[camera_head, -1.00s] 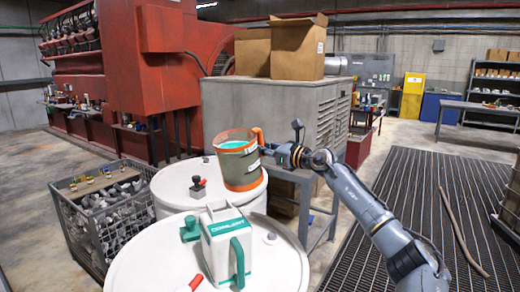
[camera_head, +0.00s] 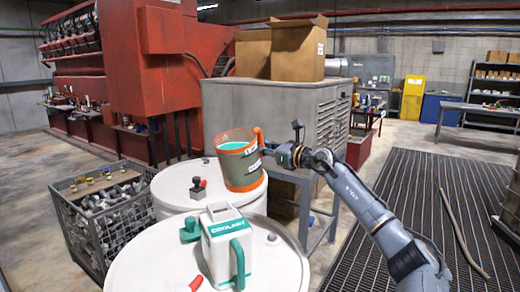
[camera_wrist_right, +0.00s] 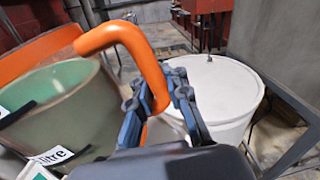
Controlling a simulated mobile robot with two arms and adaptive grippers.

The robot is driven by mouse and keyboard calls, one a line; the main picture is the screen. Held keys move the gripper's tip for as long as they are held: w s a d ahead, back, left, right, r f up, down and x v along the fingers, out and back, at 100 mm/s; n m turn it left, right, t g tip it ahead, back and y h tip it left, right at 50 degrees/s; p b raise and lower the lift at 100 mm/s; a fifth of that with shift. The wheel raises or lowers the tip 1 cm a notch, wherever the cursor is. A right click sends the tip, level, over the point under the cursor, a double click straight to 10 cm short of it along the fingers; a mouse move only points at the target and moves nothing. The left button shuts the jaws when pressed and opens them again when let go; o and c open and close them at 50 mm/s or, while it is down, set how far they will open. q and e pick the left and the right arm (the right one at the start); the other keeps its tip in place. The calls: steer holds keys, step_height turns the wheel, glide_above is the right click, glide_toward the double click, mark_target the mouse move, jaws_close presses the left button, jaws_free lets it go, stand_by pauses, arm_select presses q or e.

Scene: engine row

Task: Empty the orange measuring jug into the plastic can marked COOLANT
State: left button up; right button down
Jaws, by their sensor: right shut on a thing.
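The orange measuring jug (camera_head: 240,165) has an orange rim and base, a see-through wall and green liquid inside. In the head view it is above the rear white drum, tilted slightly. My right gripper (camera_head: 270,152) is shut on its orange handle, which also shows in the right wrist view (camera_wrist_right: 125,38) between the fingers (camera_wrist_right: 160,100). The plastic can marked COOLANT (camera_head: 222,250) is white with green lettering and a green handle. It stands upright on the front drum, its square top opening uncovered. A green cap (camera_head: 190,229) lies beside it. My left gripper is not in view.
The front white drum (camera_head: 140,265) and rear drum (camera_head: 178,184) stand close together. A small dark-handled item (camera_head: 198,187) and a red item (camera_head: 195,284) sit on them. A wire crate of metal parts (camera_head: 75,215) is left; a grey cabinet (camera_head: 270,115) is behind.

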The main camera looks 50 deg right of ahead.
mark_target(261, 134)
steer(key=shift+d+r+n+b, duration=0.15)
steer(key=shift+r+n+b, duration=0.4)
steer(key=shift+r, duration=0.4)
steer(key=shift+r+n+b, duration=0.8)
steer(key=shift+r+n, duration=0.25)
stand_by(2.3)
steer(key=shift+r+n+b, duration=0.45)
steer(key=shift+r+n, duration=0.25)
steer(key=shift+n, duration=0.2)
stand_by(1.1)
steer(key=shift+a+r+n+b, duration=0.4)
steer(key=shift+a+r+n, duration=0.1)
steer(key=shift+n, duration=0.4)
stand_by(0.8)
